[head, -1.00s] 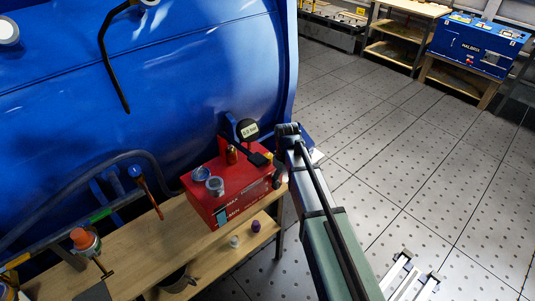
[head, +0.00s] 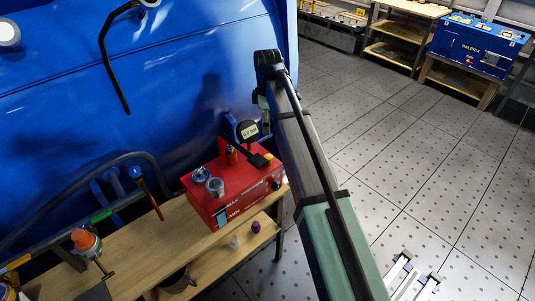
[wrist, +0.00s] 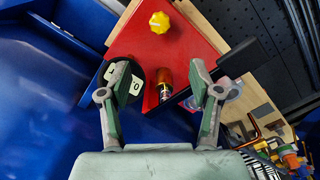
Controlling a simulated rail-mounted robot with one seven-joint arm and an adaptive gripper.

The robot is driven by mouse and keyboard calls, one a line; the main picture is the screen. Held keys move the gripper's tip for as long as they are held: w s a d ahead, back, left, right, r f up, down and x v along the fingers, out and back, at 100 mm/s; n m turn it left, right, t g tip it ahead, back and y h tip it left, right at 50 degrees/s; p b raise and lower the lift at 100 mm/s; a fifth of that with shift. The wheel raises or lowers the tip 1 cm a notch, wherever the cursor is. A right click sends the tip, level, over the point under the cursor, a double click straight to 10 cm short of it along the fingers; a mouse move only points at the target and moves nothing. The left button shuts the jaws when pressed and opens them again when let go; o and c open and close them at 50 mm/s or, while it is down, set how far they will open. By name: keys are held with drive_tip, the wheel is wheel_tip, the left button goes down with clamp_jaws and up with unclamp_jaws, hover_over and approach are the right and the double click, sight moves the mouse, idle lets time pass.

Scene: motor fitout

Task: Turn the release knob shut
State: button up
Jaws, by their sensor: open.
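The red pump box (head: 240,178) stands on the wooden bench, with its top showing in the wrist view (wrist: 145,42). A yellow lobed knob (wrist: 160,22) sits on the box top near the upper edge of the wrist view. I take it for the release knob; a small yellow patch (head: 268,156) shows in the head view. My gripper (wrist: 157,78) is open and empty above the box, with the knob beyond its fingertips and apart from them. In the head view my arm mostly hides the gripper.
A black lever (wrist: 240,66) crosses beside the right finger. A round gauge (head: 247,130) and a copper-coloured fitting (wrist: 166,82) stand close by. The large blue tank (head: 190,60) rises behind. The bench (head: 130,240) holds other tools; open floor lies right.

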sight(268, 156)
wheel_tip(268, 156, down, 15)
drive_tip(key=p, duration=0.3)
drive_tip(key=shift+r, duration=0.1)
drive_tip(key=shift+c, duration=0.3)
drive_tip(key=c, duration=1.1)
